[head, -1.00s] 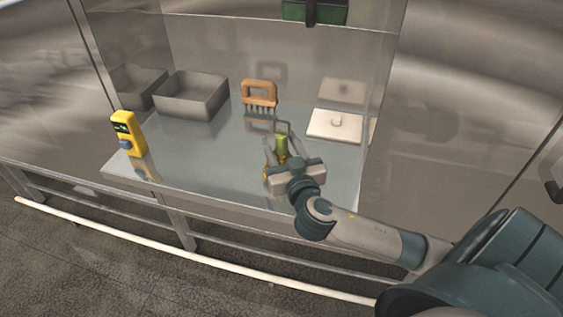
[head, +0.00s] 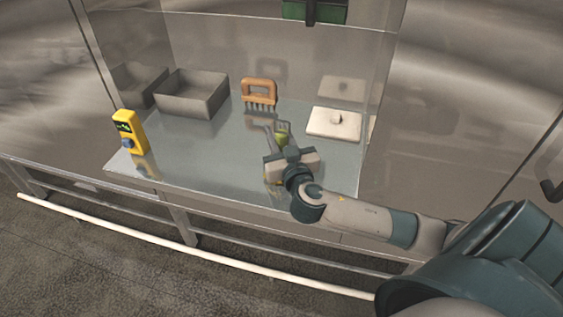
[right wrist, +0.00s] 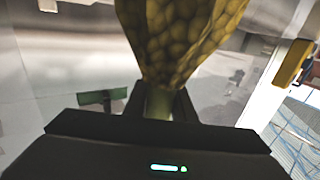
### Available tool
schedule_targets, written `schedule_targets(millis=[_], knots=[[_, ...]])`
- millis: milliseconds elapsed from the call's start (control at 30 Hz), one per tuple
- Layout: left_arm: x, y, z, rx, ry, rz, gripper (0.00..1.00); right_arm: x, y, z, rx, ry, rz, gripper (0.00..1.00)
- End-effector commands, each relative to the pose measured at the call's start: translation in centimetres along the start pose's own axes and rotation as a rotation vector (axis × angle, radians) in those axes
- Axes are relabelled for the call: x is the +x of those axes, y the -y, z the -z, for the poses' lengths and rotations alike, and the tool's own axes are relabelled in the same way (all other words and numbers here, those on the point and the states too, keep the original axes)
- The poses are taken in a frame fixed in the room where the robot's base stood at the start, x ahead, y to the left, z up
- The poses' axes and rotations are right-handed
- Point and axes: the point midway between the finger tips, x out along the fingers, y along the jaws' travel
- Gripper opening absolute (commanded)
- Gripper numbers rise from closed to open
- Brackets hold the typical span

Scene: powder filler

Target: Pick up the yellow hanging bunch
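The yellow bunch (right wrist: 180,35) has a bumpy, scaled surface and fills the upper middle of the right wrist view. Its pale green stem (right wrist: 158,103) sits between the two dark fingers of my right gripper (right wrist: 158,112), which look closed against it. In the head view, my right gripper (head: 281,138) is over the front right of the steel worktop (head: 210,150). A small yellow-green part of the bunch (head: 282,134) shows between its fingers, and the gripper body hides the rest. My left gripper is not in view.
A yellow handheld device (head: 130,131) stands at the worktop's left front edge. A grey open bin (head: 190,95) is at the back left. An orange-handled brush (head: 259,92) stands at the back. A white lidded plate (head: 334,124) lies at the right, near a clear panel.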

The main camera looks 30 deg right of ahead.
Motion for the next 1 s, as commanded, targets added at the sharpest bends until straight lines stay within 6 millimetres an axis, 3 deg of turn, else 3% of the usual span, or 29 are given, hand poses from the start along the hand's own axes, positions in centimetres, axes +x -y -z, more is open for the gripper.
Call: schedule_targets(millis=[467, 667, 800, 1000], knots=[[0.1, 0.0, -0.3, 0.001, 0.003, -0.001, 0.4, 0.0, 0.0, 0.3, 0.001, -0.001, -0.001, 0.0], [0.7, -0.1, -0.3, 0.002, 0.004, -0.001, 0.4, 0.0, 0.0, 2.0, 0.003, -0.005, 0.001, 0.0], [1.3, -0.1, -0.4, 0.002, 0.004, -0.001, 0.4, 0.0, 0.1, 4.2, 0.005, -0.005, 0.002, 0.0], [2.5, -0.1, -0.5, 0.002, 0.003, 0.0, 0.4, -1.3, -3.8, 6.1, -0.002, -0.002, 0.0, 0.0]])
